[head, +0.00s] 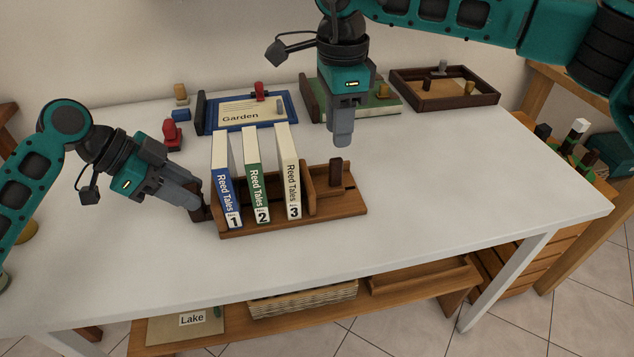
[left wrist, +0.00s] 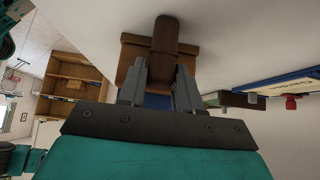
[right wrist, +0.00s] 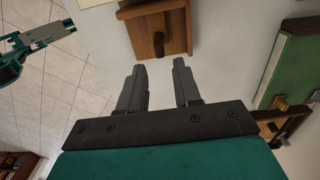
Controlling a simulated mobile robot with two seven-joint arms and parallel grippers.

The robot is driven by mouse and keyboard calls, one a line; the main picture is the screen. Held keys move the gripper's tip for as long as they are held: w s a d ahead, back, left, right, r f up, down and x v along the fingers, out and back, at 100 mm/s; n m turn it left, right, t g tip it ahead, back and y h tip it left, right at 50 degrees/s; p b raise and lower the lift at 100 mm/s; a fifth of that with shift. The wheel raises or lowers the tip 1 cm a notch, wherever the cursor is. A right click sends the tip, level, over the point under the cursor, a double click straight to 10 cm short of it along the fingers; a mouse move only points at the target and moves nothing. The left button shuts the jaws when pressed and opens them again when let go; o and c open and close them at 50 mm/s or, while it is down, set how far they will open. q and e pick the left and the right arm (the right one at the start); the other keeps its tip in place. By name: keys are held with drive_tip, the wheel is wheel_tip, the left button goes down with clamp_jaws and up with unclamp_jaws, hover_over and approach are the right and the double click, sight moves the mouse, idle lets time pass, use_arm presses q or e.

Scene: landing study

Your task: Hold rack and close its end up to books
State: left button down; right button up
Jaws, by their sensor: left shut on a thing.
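The wooden rack (head: 340,205) stands on the white table and holds three books: blue Reed Tales 1 (head: 225,185), green Reed Tales 2 (head: 256,185) and white-and-brown Reed Tales 3 (head: 290,180). Narrow gaps show between the books. The rack's upright end panel (head: 309,188) is right of book 3, with a dark peg (head: 336,172) farther right; the peg also shows in the right wrist view (right wrist: 158,44). My left gripper (head: 200,203) is shut on the dark handle (left wrist: 165,48) at the rack's left end. My right gripper (right wrist: 160,80) is open and empty, above and behind the peg.
The table right of the rack (head: 460,190) is clear.

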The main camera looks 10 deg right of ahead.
sight(336, 159)
drive_tip(key=shift+f, duration=3.05)
drive_tip(key=shift+c, duration=0.3)
drive_tip(key=shift+a, duration=0.1)
clamp_jaws()
